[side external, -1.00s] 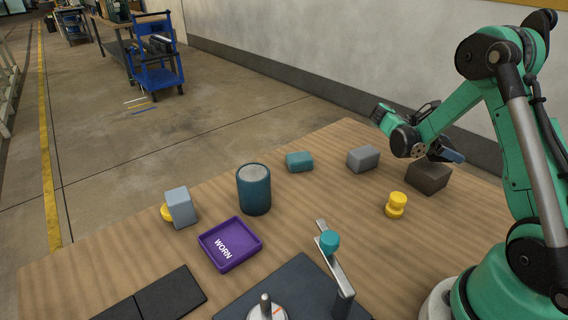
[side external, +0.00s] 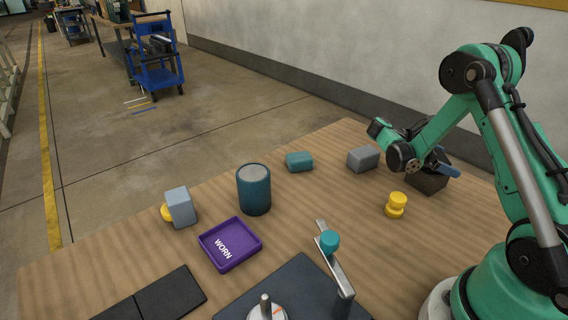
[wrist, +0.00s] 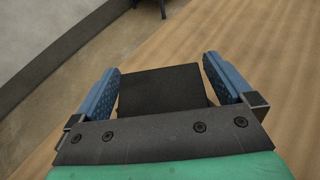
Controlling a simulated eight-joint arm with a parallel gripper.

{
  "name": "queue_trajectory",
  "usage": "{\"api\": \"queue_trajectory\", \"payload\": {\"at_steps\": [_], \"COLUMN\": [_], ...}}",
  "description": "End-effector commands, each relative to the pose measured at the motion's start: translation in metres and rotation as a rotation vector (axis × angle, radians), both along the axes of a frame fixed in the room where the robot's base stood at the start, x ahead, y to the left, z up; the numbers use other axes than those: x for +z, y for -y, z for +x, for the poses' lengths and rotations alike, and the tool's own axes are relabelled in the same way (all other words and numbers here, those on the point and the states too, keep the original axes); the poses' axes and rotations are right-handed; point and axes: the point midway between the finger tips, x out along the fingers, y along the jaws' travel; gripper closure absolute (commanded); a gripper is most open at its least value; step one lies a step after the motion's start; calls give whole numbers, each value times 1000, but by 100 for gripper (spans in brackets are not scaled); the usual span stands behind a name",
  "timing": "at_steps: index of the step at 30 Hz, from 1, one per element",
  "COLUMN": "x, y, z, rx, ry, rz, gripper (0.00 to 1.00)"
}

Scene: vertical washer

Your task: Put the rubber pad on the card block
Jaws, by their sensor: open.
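A dark block (side external: 428,184) sits at the right of the table, partly hidden by my gripper (side external: 446,166). I cannot tell for sure whether it is the rubber pad. In the wrist view the dark block (wrist: 160,90) shows between the two blue fingers of my gripper (wrist: 160,66), which is open, with a small gap at each side. A grey block (side external: 363,159) and a smaller teal block (side external: 299,161) lie further left. A pale blue-grey block (side external: 180,206) stands at the left. None is labelled, so I cannot tell which is the card block.
A blue cylinder (side external: 254,190), a purple WORN tray (side external: 230,257), a metal bar with a teal knob (side external: 329,242) and dark plates (side external: 172,297) occupy the middle and front.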

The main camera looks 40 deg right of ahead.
Motion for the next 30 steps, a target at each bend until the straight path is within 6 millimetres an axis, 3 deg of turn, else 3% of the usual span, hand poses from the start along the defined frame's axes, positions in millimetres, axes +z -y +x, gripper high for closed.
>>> {"api": "queue_trajectory", "payload": {"at_steps": [12,19,23,30], "x": [25,39,55,78], "y": [-41,-54,-71,-138], "z": [41,55,67,81], "rx": [3,34,99,97], "ry": [1,78,298,876], "rz": [1,3,27,183], "gripper": [0,0,0,0]}}
